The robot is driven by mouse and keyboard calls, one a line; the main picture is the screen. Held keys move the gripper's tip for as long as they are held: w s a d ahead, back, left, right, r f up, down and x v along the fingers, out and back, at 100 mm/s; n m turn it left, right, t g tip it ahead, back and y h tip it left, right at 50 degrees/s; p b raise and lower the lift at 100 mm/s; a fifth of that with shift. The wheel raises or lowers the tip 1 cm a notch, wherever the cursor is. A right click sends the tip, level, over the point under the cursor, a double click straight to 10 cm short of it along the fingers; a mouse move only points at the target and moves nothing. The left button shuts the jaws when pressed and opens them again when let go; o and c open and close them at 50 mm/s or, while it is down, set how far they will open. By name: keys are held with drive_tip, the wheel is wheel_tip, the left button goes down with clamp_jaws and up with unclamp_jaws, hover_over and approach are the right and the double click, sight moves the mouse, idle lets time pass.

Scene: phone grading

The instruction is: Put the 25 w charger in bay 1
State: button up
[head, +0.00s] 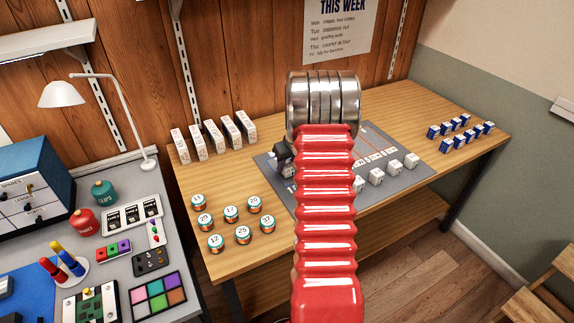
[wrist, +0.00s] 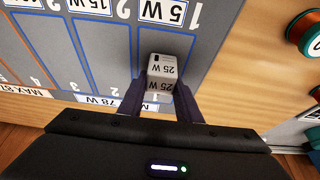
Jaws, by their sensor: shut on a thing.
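In the wrist view my gripper (wrist: 160,88) is shut on the 25 W charger (wrist: 161,66), a small white block with its 25 W label upside down in the picture. The charger is over bay 1 (wrist: 165,35), the outlined column under the large 1 on the grey mat (wrist: 200,70). I cannot tell whether it touches the mat. In the head view my red arm hides the charger and much of the mat (head: 265,165).
Several white blocks (head: 377,176) stand along the mat's right part. Several numbered round tins (head: 231,213) stand left of it, with upright white boxes (head: 201,139) behind. Small blue boxes (head: 460,130) are at the table's right. A cluttered grey bench (head: 190,285) adjoins on the left.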

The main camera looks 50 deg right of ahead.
drive_tip(key=shift+f, duration=0.1)
drive_tip(key=o, duration=1.1)
drive_tip(key=v, duration=1.2)
drive_tip(key=shift+a, duration=0.1)
